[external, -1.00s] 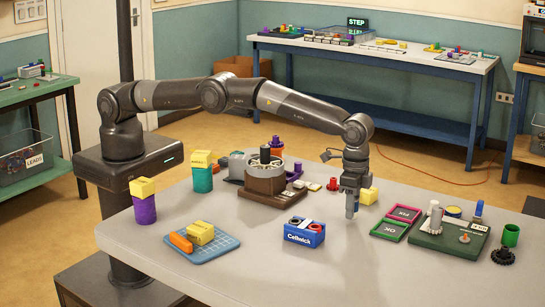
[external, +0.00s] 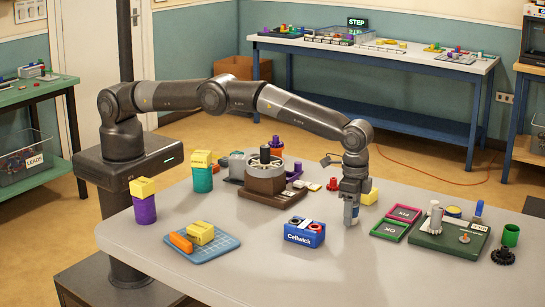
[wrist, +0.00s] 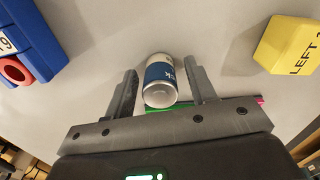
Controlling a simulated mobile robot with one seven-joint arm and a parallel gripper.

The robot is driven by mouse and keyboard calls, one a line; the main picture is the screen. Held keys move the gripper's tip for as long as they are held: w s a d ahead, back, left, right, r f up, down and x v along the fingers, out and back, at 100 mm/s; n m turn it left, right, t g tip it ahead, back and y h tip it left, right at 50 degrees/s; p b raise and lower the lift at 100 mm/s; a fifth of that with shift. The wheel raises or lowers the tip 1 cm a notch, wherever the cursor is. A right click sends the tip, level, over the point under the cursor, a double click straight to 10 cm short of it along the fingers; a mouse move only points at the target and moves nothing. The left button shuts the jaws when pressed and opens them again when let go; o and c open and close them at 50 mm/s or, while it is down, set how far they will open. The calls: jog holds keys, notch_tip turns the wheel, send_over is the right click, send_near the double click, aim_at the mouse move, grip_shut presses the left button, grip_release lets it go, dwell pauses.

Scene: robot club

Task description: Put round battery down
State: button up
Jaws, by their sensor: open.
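The round battery (external: 352,213) is a small blue and silver cylinder at the tabletop, right of the blue Cellwick box (external: 304,232). It appears upright, partly hidden by my fingers in the external view. In the wrist view the battery (wrist: 160,88) shows its silver end and blue label. My gripper (external: 351,210) points down over it. In the wrist view my gripper (wrist: 162,78) is open, with one finger on each side of the battery and a visible gap on both sides.
A yellow block (external: 369,191) stands behind my gripper. Pink and green framed pads (external: 383,228) lie to the right, beside a dark green board (external: 440,240) with parts. A blue mat (external: 190,252) with blocks lies left.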

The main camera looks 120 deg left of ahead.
notch_tip(320, 180, up, 8)
jog(key=shift+f, duration=0.1)
jog(key=s+d+r+t, duration=0.1)
jog(key=s+d+r, duration=0.1)
jog(key=s+r, duration=1.1)
jog(key=s+d+r+t, duration=0.2)
jog(key=s+r, duration=0.6)
jog(key=r, duration=0.8)
jog(key=s+d+r+m+t, duration=0.1)
jog(key=s+d+r, duration=0.1)
jog(key=s, duration=1.7)
jog(key=s+f, duration=0.4)
jog(key=s, duration=0.4)
jog(key=s+d+f+t, duration=0.1)
jog(key=s+f, duration=0.3)
jog(key=s, duration=0.5)
jog(key=shift+d+f+m+t, duration=0.25)
jog(key=shift+f+m+t, duration=0.05)
jog(key=shift+f+m, duration=0.1)
jog(key=shift+r, duration=0.1)
